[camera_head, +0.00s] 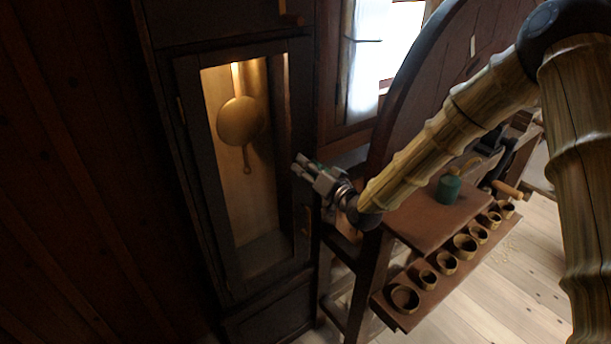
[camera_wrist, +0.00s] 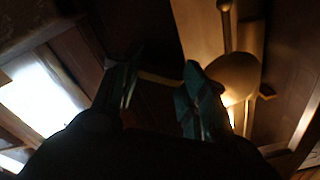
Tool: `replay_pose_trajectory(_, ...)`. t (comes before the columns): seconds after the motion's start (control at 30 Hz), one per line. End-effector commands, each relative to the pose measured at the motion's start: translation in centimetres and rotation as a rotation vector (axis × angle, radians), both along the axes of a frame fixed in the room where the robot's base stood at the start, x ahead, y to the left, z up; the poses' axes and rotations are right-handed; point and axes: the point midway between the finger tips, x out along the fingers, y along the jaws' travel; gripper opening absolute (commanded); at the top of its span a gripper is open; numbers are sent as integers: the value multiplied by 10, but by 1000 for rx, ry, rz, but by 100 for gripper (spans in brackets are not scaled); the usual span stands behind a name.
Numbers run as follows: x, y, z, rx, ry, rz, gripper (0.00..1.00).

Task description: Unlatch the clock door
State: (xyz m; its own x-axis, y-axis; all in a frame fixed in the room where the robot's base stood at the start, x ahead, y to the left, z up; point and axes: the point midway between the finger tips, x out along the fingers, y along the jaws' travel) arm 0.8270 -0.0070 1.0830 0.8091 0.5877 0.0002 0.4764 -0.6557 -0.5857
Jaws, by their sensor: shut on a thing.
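The clock door (camera_head: 187,105) is a dark wooden frame around a lit glass pane on the tall clock case, and it looks closed. Behind the glass hangs a brass pendulum (camera_head: 241,122), which also shows in the wrist view (camera_wrist: 235,75). My gripper (camera_head: 300,166) is at the right edge of the door, about halfway up. In the wrist view its two fingers (camera_wrist: 162,72) stand apart on a small pale bar, likely the latch (camera_wrist: 157,77). The dark image hides the exact contact, and the gripper covers the latch in the head view.
A small brass handle (camera_head: 307,221) is lower on the door's right edge. To the right a wooden bench (camera_head: 415,226) holds a green bottle (camera_head: 449,188), with several turned cups on its front shelf (camera_head: 388,300). A bright window (camera_head: 385,60) is behind. Open floor is at lower right.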

Motion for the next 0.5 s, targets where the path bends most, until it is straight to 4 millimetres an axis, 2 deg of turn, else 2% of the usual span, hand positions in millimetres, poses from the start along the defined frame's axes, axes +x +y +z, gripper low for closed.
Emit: replay_pose_trajectory(0.5, 1, -2, -6, 401, 287, -1, 19)
